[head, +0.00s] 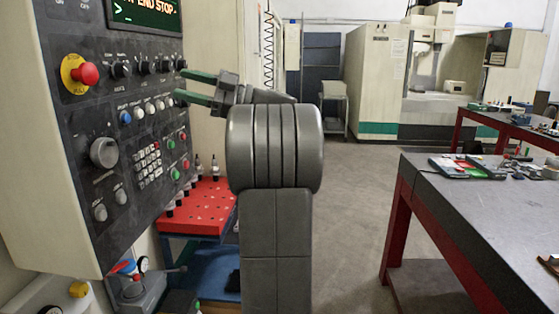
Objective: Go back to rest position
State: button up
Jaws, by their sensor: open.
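My gripper (188,87) shows in the head view at the left of my raised arm. Its two green-tipped fingers are apart and point left at the control panel (85,200). Nothing shows between them. The fingertips appear close to the panel's right edge, near a row of black knobs; I cannot tell whether they touch it. My arm covers the middle of the view and hides part of what is behind it.
The panel carries a red emergency button (86,75), a grey dial (104,152) and a keypad (147,162). A red tool tray (205,215) stands below. A dark workbench (480,210) stands at the right. Free grey floor (365,180) lies between. A large machine (380,80) stands behind.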

jog(key=p+x, duration=0.2)
jog(key=x, duration=1)
jog(key=shift+s+a+r, duration=0.1)
jog(key=shift+a+r, duration=0.1)
jog(key=shift+r, duration=0.05)
jog(key=shift+f+m+t+y, duration=0.15)
jog(key=shift+m+t+y, duration=0.15)
jog(key=shift+m, duration=0.4)
jog(key=m+t+p, duration=0.1)
jog(key=m, duration=0.2)
jog(key=shift+d+y, duration=0.1)
jog(key=shift+y, duration=0.2)
jog(key=m+t, duration=0.1)
jog(key=m, duration=0.2)
jog(key=m+t+p, duration=0.1)
jog(key=m+t, duration=0.1)
jog(key=m, duration=0.2)
jog(key=shift+s+t, duration=0.15)
jog(key=shift+t, duration=0.15)
jog(key=m+t+b, duration=0.1)
jog(key=t+b, duration=0.1)
jog(key=b, duration=0.1)
send_near(128, 69)
jog(key=shift+w+f+v, duration=0.35)
jog(key=shift+v, duration=2.45)
jog(key=shift+s, duration=0.1)
jog(key=shift+r, duration=0.1)
